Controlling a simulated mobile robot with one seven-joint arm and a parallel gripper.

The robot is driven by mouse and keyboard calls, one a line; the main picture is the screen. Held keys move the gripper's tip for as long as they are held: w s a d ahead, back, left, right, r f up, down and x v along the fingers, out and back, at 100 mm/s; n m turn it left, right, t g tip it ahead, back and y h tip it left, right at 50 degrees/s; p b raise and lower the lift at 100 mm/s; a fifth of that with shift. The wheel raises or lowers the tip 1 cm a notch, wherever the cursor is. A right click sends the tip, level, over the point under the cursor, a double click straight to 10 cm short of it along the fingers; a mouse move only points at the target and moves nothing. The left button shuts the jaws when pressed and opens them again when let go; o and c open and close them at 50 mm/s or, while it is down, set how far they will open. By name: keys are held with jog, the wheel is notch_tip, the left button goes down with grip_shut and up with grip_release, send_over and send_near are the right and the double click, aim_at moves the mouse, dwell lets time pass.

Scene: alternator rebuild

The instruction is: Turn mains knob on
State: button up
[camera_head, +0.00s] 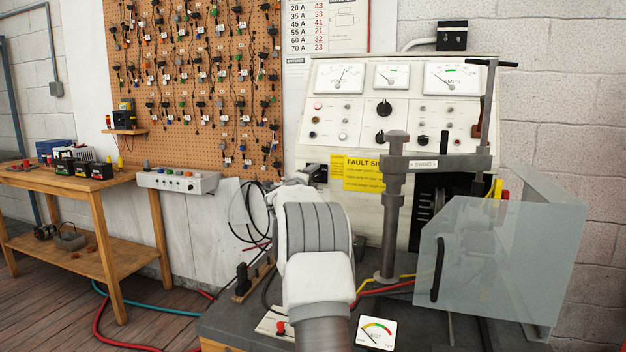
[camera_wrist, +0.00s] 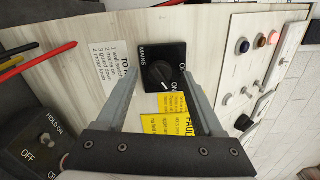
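The mains knob (camera_wrist: 160,74) is a round black knob on a black square plate lettered MAINS, fixed to the pale panel of the test bench. In the wrist view it appears turned sideways, with partly covered ON lettering at its right. My gripper (camera_wrist: 160,60) is open, one finger on each side of the knob plate, with nothing held. I cannot tell whether the fingers touch the panel or how far off they are. In the head view, my arm hides most of the gripper, left of the yellow fault sign (camera_head: 364,174).
The test bench (camera_head: 360,110) carries meters and other knobs. A clear guard (camera_head: 500,245) with a black handle and a vertical post (camera_head: 391,230) stand right of my arm. A HOLD ON/OFF box (camera_wrist: 40,150) and red and yellow leads (camera_wrist: 35,60) lie left in the wrist view.

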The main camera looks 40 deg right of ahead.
jog(key=shift+a, duration=0.1)
jog(key=v, duration=1.7)
jog(key=shift+s+a, duration=0.1)
